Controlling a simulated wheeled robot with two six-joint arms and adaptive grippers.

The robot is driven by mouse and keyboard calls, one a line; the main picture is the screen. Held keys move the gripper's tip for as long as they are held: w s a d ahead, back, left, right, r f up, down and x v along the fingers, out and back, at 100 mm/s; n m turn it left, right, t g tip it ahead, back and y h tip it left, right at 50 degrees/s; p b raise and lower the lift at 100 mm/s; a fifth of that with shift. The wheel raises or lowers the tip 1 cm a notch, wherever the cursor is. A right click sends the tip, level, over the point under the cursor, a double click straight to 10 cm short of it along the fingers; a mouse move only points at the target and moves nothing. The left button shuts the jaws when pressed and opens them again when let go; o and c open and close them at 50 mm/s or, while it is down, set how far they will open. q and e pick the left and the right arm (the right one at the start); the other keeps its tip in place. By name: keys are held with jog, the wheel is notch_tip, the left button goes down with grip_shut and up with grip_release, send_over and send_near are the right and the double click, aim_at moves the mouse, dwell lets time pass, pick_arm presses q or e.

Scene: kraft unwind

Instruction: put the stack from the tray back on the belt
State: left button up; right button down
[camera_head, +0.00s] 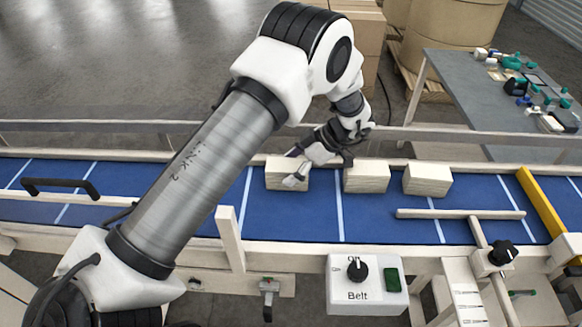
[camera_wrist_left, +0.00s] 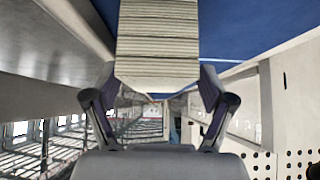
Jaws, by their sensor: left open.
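Three pale layered stacks stand in a row on the blue belt (camera_head: 110,182) in the head view: a left stack (camera_head: 274,176), a middle stack (camera_head: 367,178) and a right stack (camera_head: 428,181). My left gripper (camera_head: 294,166) is open at the left stack, reaching over it from the right. In the left wrist view, the stack's layered side (camera_wrist_left: 157,45) lies between the two spread fingers of the gripper (camera_wrist_left: 157,80). I cannot tell whether either finger touches it. I cannot make out the tray. My right gripper is not in view.
Rails edge the belt. A wooden bar (camera_head: 460,214) lies across the belt's front right, and a yellow bar (camera_head: 540,204) crosses further right. A belt switch box (camera_head: 367,285) is in front. A grey table (camera_head: 470,90) with small items stands behind. The belt's left part is free of stacks.

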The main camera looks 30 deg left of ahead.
pick_arm(q)
jog(key=shift+w+d+r+b, duration=0.25)
jog(key=shift+w+b, duration=0.05)
jog(key=shift+b, duration=0.05)
jog(key=b+v, duration=0.4)
jog(key=v, duration=0.7)
jog(key=shift+s+d, duration=0.15)
jog(key=shift+s, duration=0.05)
